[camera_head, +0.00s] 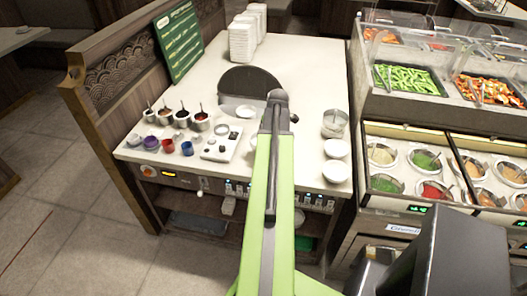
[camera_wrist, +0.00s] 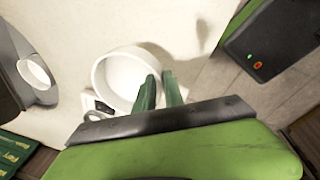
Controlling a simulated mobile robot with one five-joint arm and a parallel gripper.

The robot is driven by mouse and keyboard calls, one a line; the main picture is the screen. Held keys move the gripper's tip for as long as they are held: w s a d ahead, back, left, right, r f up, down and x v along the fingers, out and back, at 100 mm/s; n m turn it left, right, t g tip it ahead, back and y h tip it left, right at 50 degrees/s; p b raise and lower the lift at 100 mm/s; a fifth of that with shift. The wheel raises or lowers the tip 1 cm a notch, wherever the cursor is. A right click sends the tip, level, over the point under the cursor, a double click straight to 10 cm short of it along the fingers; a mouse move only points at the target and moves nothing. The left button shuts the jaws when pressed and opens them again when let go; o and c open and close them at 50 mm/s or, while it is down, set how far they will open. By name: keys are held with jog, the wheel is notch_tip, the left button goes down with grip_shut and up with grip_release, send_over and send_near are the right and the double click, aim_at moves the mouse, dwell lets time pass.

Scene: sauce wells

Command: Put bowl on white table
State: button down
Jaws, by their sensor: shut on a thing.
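A white round bowl (camera_wrist: 122,74) is in the middle of the wrist view, with its open side facing the camera. My gripper (camera_wrist: 161,84) is shut on the bowl's right rim, its two green fingers close together. The white table (camera_wrist: 65,22) lies beneath the bowl; I cannot tell whether the bowl touches it. In the head view, the white table (camera_head: 312,72) extends under my green arm. My arm hides my fingers there, and the held bowl cannot be clearly made out.
White bowls (camera_head: 336,149) stand at the table's right edge. Sauce cups (camera_head: 182,119) and a small white panel (camera_head: 222,143) are at front left. A dark round piece (camera_head: 250,82) and white stacks (camera_head: 243,40) are behind. A food counter (camera_head: 410,125) borders the right. The table's back right is clear.

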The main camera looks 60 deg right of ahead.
jog(key=shift+w+d+f, duration=0.2)
jog(key=shift+w+f, duration=0.15)
jog(key=shift+w, duration=0.2)
jog(key=shift+w+d+f, duration=0.15)
jog(key=shift+w+f, duration=0.2)
jog(key=shift+w, duration=0.2)
notch_tip(320, 180, down, 4)
jog(key=b, duration=0.4)
jog(key=shift+f+b, duration=0.2)
jog(key=shift+b, duration=0.2)
jog(key=shift+s+r, duration=0.1)
jog(key=shift+r, duration=0.15)
jog(key=shift+f, duration=0.2)
jog(key=c, duration=1.4)
grip_release()
jog(key=shift+c, duration=0.2)
jog(key=shift+r, duration=0.1)
jog(key=r+p, duration=0.4)
jog(key=s+r+p, duration=0.1)
jog(key=r+p, duration=0.3)
jog(key=s+r+p, duration=0.1)
jog(key=r+p, duration=0.3)
jog(key=shift+a+r, duration=0.15)
jog(key=shift+a, duration=0.05)
